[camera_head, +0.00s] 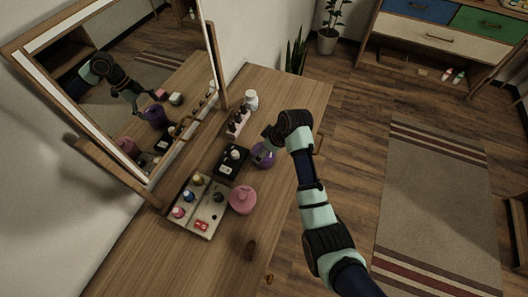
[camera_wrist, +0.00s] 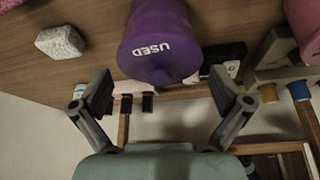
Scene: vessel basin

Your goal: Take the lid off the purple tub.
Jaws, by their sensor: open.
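The purple tub (camera_head: 264,157) stands on the wooden dressing table, partly hidden by my gripper in the head view. In the wrist view the purple tub (camera_wrist: 160,40) is large at the top middle, with the word "USED" upside down on it. I cannot make out a seam between its lid and body. My gripper (camera_head: 265,144) is close to the tub in the head view. In the wrist view my gripper (camera_wrist: 160,92) is open and empty, one finger on each side below the tub in the picture. No contact is clear.
A pink tub (camera_head: 242,200) stands near the tray (camera_head: 192,226) of small items. A black box (camera_head: 224,170) lies left of the purple tub, and a white jar (camera_head: 251,99) stands farther back. The mirror (camera_head: 150,165) rises along the left. The table's far right is clear.

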